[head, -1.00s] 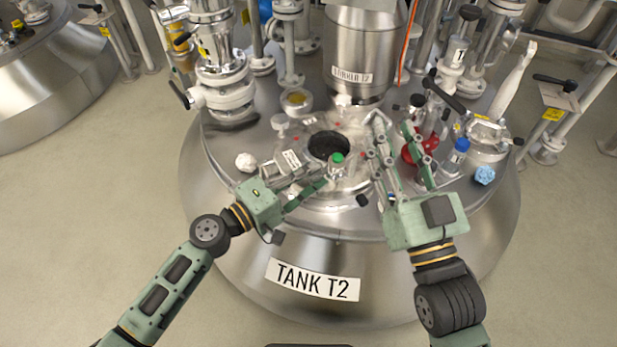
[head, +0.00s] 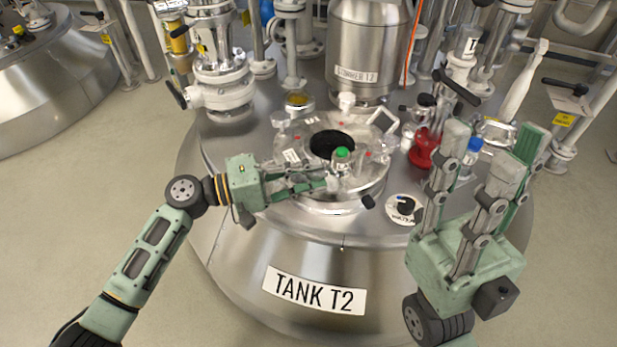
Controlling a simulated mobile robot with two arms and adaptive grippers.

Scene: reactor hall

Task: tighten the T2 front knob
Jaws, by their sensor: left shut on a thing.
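The round clear hatch cover (head: 300,130) on tank T2 has a dark opening in its middle and pale knobs around its rim. My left gripper (head: 331,183) reaches in from the left, its fingers shut at the front of the rim. It grips the pale front knob, mostly hidden by the fingers. A small green-capped bottle (head: 342,154) stands just behind the fingertips. Other knobs show at the back (head: 346,102) and left (head: 280,119) of the rim. My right gripper (head: 490,140) is open and empty, raised right of the hatch.
The stirrer housing (head: 365,50) rises behind the hatch. A red object (head: 424,148) and a blue-capped bottle (head: 472,150) stand to the right, near my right fingers. White valves crowd the back left. The front tank shoulder is clear.

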